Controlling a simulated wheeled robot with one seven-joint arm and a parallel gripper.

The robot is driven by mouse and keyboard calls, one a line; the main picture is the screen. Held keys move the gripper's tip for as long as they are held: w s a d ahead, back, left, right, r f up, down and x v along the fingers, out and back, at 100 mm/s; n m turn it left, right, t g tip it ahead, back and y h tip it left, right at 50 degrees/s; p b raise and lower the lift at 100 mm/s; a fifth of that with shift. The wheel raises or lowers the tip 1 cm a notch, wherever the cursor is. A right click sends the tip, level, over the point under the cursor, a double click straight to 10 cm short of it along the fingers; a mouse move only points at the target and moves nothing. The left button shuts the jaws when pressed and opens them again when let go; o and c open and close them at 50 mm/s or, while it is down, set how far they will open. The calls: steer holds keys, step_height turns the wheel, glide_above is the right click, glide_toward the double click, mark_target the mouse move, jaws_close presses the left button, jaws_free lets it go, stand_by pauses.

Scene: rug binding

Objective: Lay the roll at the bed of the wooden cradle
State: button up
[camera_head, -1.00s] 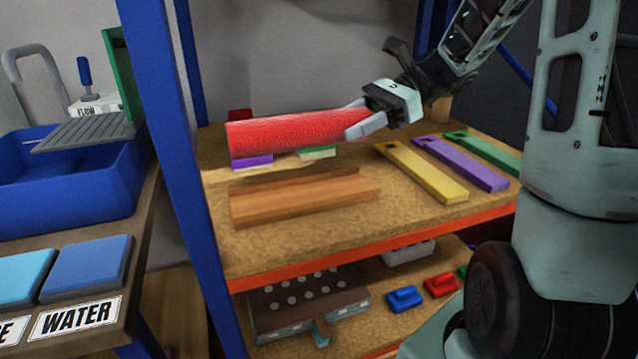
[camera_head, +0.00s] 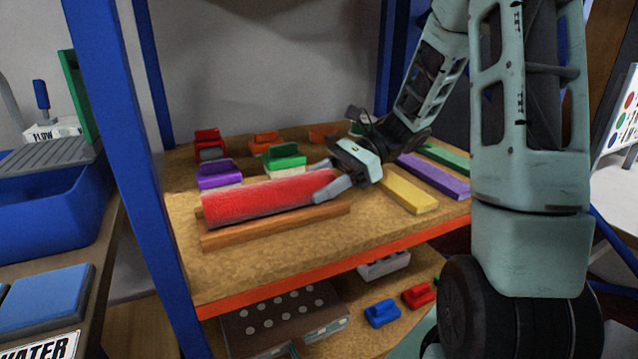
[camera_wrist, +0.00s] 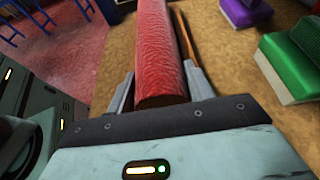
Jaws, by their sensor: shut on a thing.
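The red roll (camera_head: 262,199) lies lengthwise over the wooden cradle (camera_head: 290,222) on the shelf top. In the head view the cradle's front wall shows below the roll; I cannot tell whether the roll touches the bed. My gripper (camera_head: 325,182) is shut on the roll's right end. In the wrist view the roll (camera_wrist: 160,50) runs away between my two fingers (camera_wrist: 160,92). One wooden wall of the cradle (camera_wrist: 183,42) shows to its right; the bed is hidden under the roll.
Behind the roll stand a purple-handled block (camera_head: 219,176), a green-handled block (camera_head: 284,160) and a red one (camera_head: 209,144). Yellow (camera_head: 408,194) and purple (camera_head: 434,174) bars lie to the right. A blue shelf post (camera_head: 125,150) rises at left. The shelf front is clear.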

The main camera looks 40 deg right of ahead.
steer(key=o, duration=1)
steer(key=shift+f, duration=0.1)
steer(key=shift+o, duration=0.2)
steer(key=shift+r+p, duration=0.25)
steer(key=shift+p, duration=0.05)
steer(key=v, duration=1.2)
steer(key=shift+f, duration=0.1)
